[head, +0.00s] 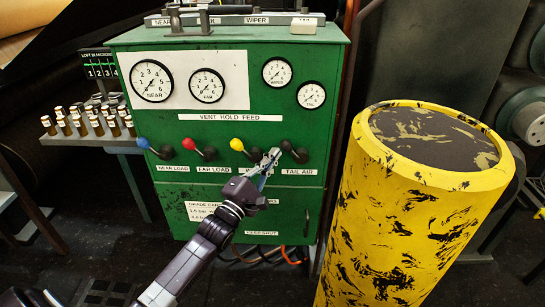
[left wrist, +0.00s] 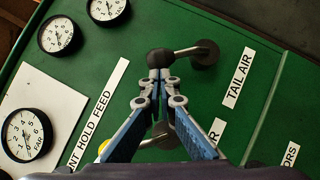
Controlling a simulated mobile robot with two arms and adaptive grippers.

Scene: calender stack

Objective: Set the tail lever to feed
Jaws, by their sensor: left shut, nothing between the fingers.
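The tail lever (head: 287,146) has a black knob and sits above the TAIL AIR label (head: 299,172), at the right of the green panel's lever row. Its knob leans up and left of its pivot. In the left wrist view the black knob (left wrist: 160,58) is just beyond my fingertips, with its metal arm running right to a dark pivot. My left gripper (head: 272,155) is shut and empty, its tips close beside the knob; I cannot tell whether they touch. It also shows in the left wrist view (left wrist: 160,76). The VENT HOLD FEED strip (head: 229,117) is above the levers.
Blue (head: 142,142), red (head: 188,144) and yellow (head: 237,145) knobbed levers stand to the left; the yellow one is closest to my gripper. Gauges (head: 311,95) are above. A big yellow cylinder (head: 420,220) stands at the right. A rack of small bottles (head: 90,135) is at the left.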

